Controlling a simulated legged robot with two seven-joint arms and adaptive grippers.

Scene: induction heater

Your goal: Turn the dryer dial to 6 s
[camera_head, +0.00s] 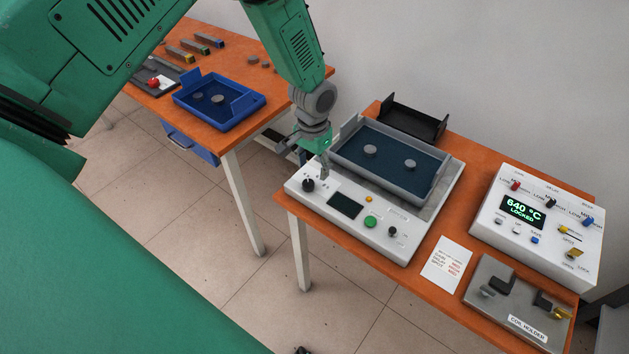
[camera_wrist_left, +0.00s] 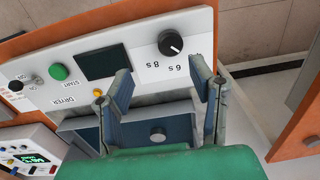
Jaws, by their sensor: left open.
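The dryer (camera_head: 345,205) is a white panel on the orange table, with a black dial (camera_head: 308,185) at its left end. In the left wrist view the dial (camera_wrist_left: 170,43) shows a white mark pointing down and slightly right, toward the upside-down "8 s" and "6 s" labels; I cannot tell its exact setting. My left gripper (camera_head: 310,159) is over the dryer's left end, beside the dial. In the left wrist view its two fingers (camera_wrist_left: 162,82) are apart and empty, with the dial beyond the gap and not between them. My right gripper is not seen.
A grey tray (camera_head: 345,153) with two round pieces sits just behind the dryer panel. The dark display (camera_head: 345,204) and green button (camera_head: 371,222) are right of the dial. A heater unit (camera_head: 490,238) and coil holder (camera_head: 515,315) stand further right. A blue tray (camera_head: 183,99) is on another table.

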